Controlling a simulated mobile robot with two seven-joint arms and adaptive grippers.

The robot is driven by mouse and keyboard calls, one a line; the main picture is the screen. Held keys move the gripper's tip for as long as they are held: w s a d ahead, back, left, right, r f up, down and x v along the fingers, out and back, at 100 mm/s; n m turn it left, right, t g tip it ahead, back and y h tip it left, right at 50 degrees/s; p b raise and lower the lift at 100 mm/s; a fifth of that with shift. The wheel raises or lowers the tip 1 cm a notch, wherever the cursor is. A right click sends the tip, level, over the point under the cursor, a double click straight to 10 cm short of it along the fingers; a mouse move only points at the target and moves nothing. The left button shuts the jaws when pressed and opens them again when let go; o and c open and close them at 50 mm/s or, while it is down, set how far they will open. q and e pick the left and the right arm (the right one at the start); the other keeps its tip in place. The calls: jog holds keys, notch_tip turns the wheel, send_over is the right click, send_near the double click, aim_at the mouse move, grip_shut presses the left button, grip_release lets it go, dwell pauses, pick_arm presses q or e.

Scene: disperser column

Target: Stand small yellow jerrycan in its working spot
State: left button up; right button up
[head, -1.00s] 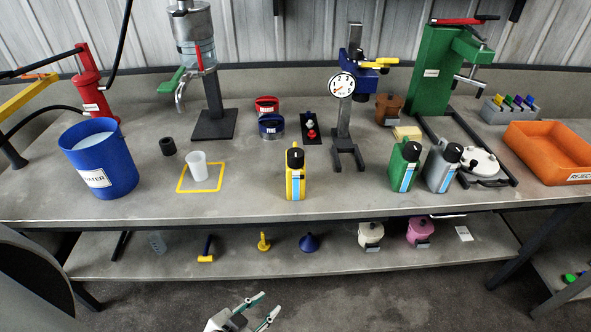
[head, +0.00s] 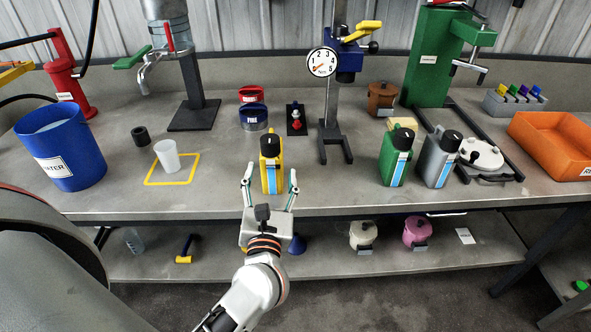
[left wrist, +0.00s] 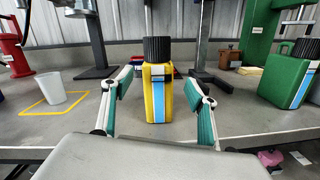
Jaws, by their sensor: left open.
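The small yellow jerrycan (head: 270,166) stands upright near the front edge of the bench, with a black cap and a blue-and-white stripe label. It also shows in the left wrist view (left wrist: 157,92), between the two fingers. My left gripper (head: 269,178) is open, its fingers reaching toward the jerrycan from the front, one on each side of it. In the left wrist view the open fingers (left wrist: 158,88) show gaps on both sides of the jerrycan. A yellow square outline (head: 172,181) is marked on the bench to the left, with a translucent cup (head: 167,157) at it. My right gripper is not in view.
A green jerrycan (head: 396,160) and a grey one (head: 440,162) stand to the right. A gauge press (head: 336,100) is behind. A blue water bucket (head: 60,150) is at left, an orange bin (head: 556,142) at right. Red and blue round containers (head: 253,117) stand behind the yellow jerrycan.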

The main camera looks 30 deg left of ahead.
pick_arm(q)
jog(key=f+n, duration=0.1)
jog(key=w+f+n+g, duration=0.1)
jog(key=shift+n, duration=0.4)
jog(key=shift+w, duration=0.2)
jog(key=x, duration=0.7)
jog(key=shift+a+r+p, duration=0.25)
jog(key=shift+a+p, duration=0.1)
jog(key=shift+a, duration=0.15)
jog(key=shift+s, duration=0.1)
jog(key=shift+r, duration=0.1)
jog(key=c, duration=1.7)
